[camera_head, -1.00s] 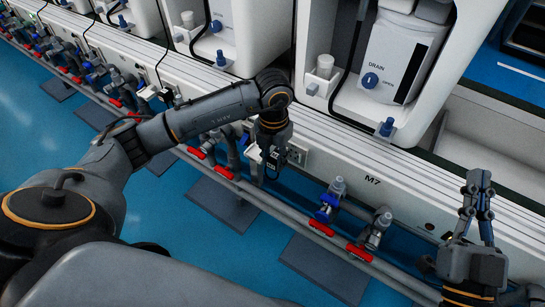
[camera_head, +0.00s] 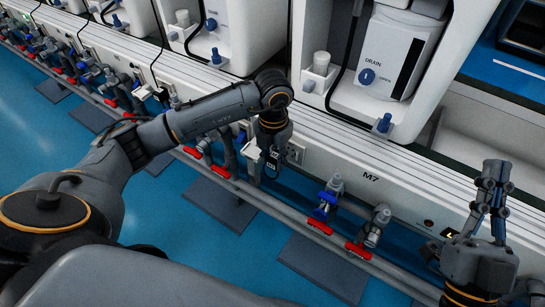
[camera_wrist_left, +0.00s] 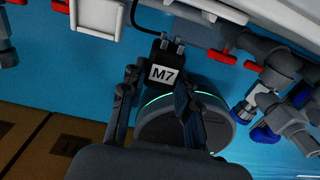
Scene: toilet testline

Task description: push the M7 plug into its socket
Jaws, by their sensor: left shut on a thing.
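My left gripper (camera_head: 268,168) hangs in front of the white wall panel. In the left wrist view its fingers (camera_wrist_left: 158,98) are shut on the dark M7 plug (camera_wrist_left: 161,69), which has a white M7 label and two prongs pointing away from the gripper. A pale socket plate (camera_head: 295,153) is on the panel just right of the left gripper, left of the printed M7 mark. The prongs appear apart from any socket. My right gripper (camera_head: 495,172) points up at the right, away from the plug; its finger gap is unclear.
A grey pipe rail with red handles (camera_head: 319,226) and blue-handled valves (camera_head: 328,198) runs below the panel. A white box (camera_wrist_left: 97,15) is close ahead in the wrist view. White cabinets with a drain container (camera_head: 393,65) stand above. Blue floor (camera_head: 165,215) is open in front.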

